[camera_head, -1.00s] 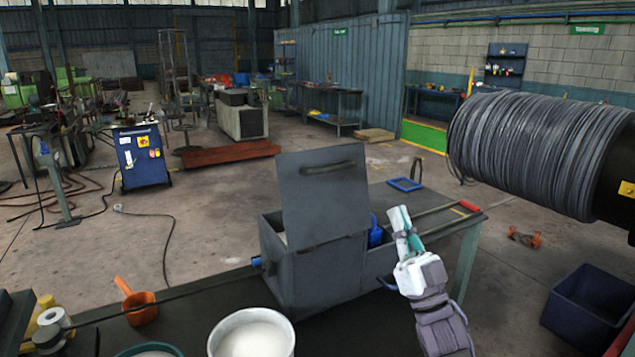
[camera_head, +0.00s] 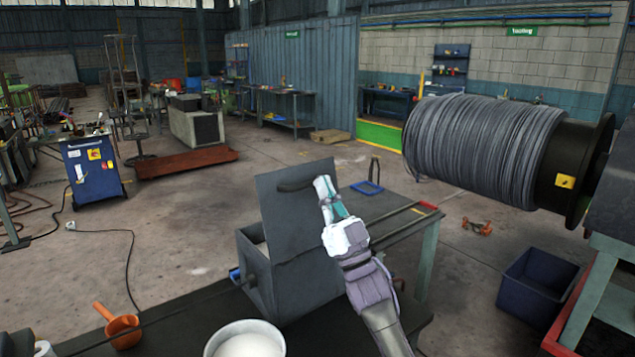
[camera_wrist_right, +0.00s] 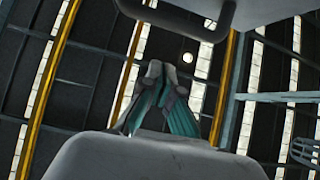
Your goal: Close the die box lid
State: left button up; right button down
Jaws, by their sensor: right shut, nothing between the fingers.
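The die box (camera_head: 287,292) is a grey metal box on the dark bench, with its grey lid (camera_head: 297,228) standing up open. A dark bar handle (camera_head: 293,186) sits near the lid's top edge. My right gripper (camera_head: 323,184) is shut and empty, fingers pointing up, at the lid's upper right edge beside the handle. Whether it touches the lid cannot be told. In the right wrist view the shut fingertips (camera_wrist_right: 165,70) point up, with a grey bar, likely the handle (camera_wrist_right: 178,20), just beyond them. My left gripper is not in view.
A white bowl (camera_head: 245,342) and an orange scoop (camera_head: 120,328) are on the bench in front and left of the box. A table with a blue frame (camera_head: 367,188) stands behind. A large cable drum (camera_head: 490,148) is at right, above a blue bin (camera_head: 538,284).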

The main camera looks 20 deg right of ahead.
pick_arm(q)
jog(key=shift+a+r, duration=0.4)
pick_arm(e)
jog(key=shift+w+a+f, duration=0.15)
jog(key=shift+w+f, duration=0.25)
jog(key=shift+w, duration=0.25)
jog(key=shift+w+a+f, duration=0.15)
jog(key=shift+w+f, duration=0.2)
jog(key=shift+w, duration=0.25)
pick_arm(q)
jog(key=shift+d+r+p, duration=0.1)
jog(key=shift+p, duration=0.2)
pick_arm(e)
jog(key=shift+w, duration=0.1)
